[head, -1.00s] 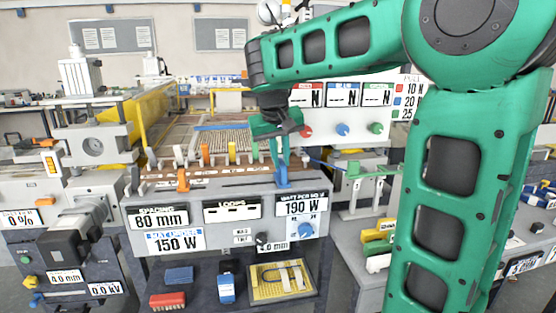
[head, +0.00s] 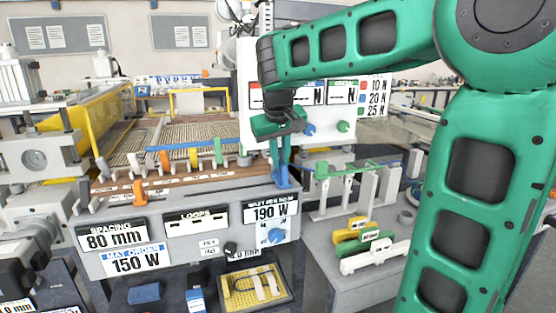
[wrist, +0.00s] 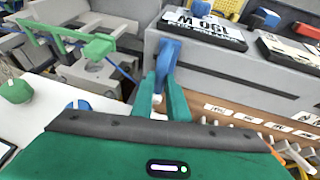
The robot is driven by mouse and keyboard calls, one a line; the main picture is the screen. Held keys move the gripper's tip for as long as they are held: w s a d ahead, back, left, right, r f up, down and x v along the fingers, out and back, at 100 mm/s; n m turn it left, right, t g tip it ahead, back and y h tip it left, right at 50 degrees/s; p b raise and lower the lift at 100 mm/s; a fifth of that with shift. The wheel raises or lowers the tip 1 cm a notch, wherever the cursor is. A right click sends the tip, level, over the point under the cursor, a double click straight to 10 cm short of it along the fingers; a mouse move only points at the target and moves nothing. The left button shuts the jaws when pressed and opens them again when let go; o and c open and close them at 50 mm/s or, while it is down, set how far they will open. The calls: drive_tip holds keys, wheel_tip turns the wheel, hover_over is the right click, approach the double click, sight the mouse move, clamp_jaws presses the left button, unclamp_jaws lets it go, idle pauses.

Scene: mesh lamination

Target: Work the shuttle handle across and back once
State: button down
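The blue shuttle handle (head: 281,170) stands upright at the right end of the machine's front rail. My gripper (head: 281,137) is above it, with its fingers pointing down around the handle's upper part. In the wrist view the two green fingers (wrist: 165,95) close on either side of the blue handle (wrist: 167,62), with no clear gap. The fingers partly hide the handle's upper end. An orange handle (head: 138,191) stands apart on the same rail, towards the left.
Several coloured clips (head: 192,157) line the rail behind the handle. A green bracket (head: 345,168) on white posts is close on the right. The front panel (head: 185,222) carries labels and knobs. A yellow tray (head: 254,287) lies below.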

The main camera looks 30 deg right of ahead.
drive_tip(key=c, duration=1.7)
unclamp_jaws()
drive_tip(key=shift+d, duration=0.35)
drive_tip(key=shift+a, duration=0.1)
drive_tip(key=shift+s+a+r, duration=0.1)
drive_tip(key=shift+r, duration=0.2)
drive_tip(key=v, duration=1)
